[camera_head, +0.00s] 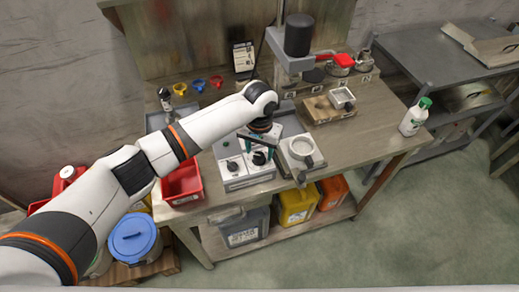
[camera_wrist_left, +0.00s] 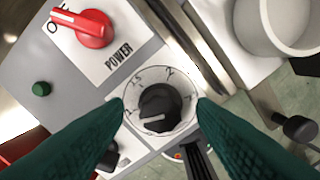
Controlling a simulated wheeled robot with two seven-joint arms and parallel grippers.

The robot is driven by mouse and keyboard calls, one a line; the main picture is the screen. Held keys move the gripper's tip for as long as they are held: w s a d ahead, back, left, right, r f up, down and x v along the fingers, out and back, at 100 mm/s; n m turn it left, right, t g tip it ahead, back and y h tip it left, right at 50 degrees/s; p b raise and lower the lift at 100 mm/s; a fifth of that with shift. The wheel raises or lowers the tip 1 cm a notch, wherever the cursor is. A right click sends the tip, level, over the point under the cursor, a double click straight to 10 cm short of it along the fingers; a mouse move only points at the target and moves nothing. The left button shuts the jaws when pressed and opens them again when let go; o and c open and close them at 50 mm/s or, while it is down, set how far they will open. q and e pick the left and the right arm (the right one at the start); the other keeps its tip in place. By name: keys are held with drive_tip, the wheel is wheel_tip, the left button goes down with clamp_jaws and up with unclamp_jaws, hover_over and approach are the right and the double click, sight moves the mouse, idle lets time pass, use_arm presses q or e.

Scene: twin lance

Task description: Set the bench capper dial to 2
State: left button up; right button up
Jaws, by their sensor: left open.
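The bench capper (camera_head: 236,180) is a grey box with white panels near the table's front edge. Its dial (camera_wrist_left: 160,107) is a dark knob on a round white scale plate. Marks that look like 1.5 and 2 lie along the plate's upper side in the left wrist view. A pale line shows on the knob's lower part; I cannot tell which mark it points to. My left gripper (camera_head: 262,138) is over the capper. Its green fingers (camera_wrist_left: 160,112) are open, one on each side of the dial; contact is not clear. My right gripper is in neither view.
A red POWER switch (camera_wrist_left: 92,28) and a green button (camera_wrist_left: 41,88) sit near the dial. A device with a round white cup (camera_head: 301,147) stands just right of the capper. A red bin (camera_head: 182,185) is at left, a press column (camera_head: 299,35) behind, a white bottle (camera_head: 414,118) at right.

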use_arm(q)
drive_tip(key=shift+f, duration=0.7)
drive_tip(key=c, duration=1)
